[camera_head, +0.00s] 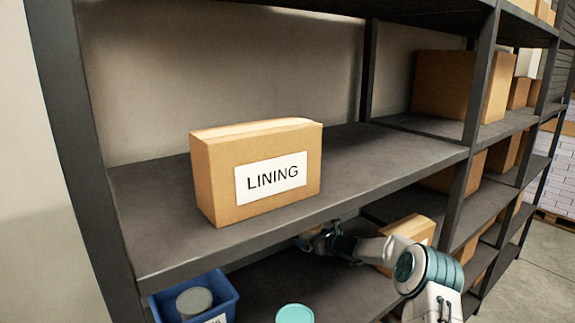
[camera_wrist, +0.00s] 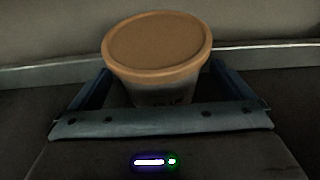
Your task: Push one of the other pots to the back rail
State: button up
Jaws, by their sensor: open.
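In the wrist view a pot (camera_wrist: 158,62) with an orange-tan lid and a greyish body stands upright on the dark shelf. Dark lettering on its front is partly hidden by my gripper's crossbar. My gripper (camera_wrist: 160,70) is open, with one finger on each side of the pot; I cannot tell whether they touch it. The pale back rail (camera_wrist: 275,55) runs behind the pot; the gap between them cannot be judged. In the head view my gripper (camera_head: 318,238) reaches under the upper shelf and is partly hidden. A teal-lidded pot (camera_head: 295,313) stands on the lower shelf.
A blue bin (camera_head: 229,296) holding a grey-lidded pot (camera_head: 194,302) is at the lower left. A cardboard box (camera_head: 411,228) sits beside my arm. The upper shelf (camera_head: 150,243) overhangs my gripper and carries a box marked LINING (camera_head: 225,185). A shelf post (camera_head: 468,150) rises at right.

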jog(key=shift+w+a+p, duration=0.4)
jog(key=shift+w+a, duration=0.15)
jog(key=shift+w, duration=0.25)
jog(key=shift+s+d+f+b, duration=0.2)
jog(key=shift+s+d+b, duration=0.15)
jog(key=shift+b, duration=0.25)
jog(key=shift+s+d+b, duration=0.75)
jog(key=shift+s+b, duration=0.3)
jog(key=shift+s+d+b, duration=0.4)
jog(key=shift+s+b, duration=0.1)
jog(key=shift+s, duration=0.1)
jog(key=shift+s+d+r, duration=0.15)
jog(key=shift+s, duration=0.1)
jog(key=shift+r, duration=0.1)
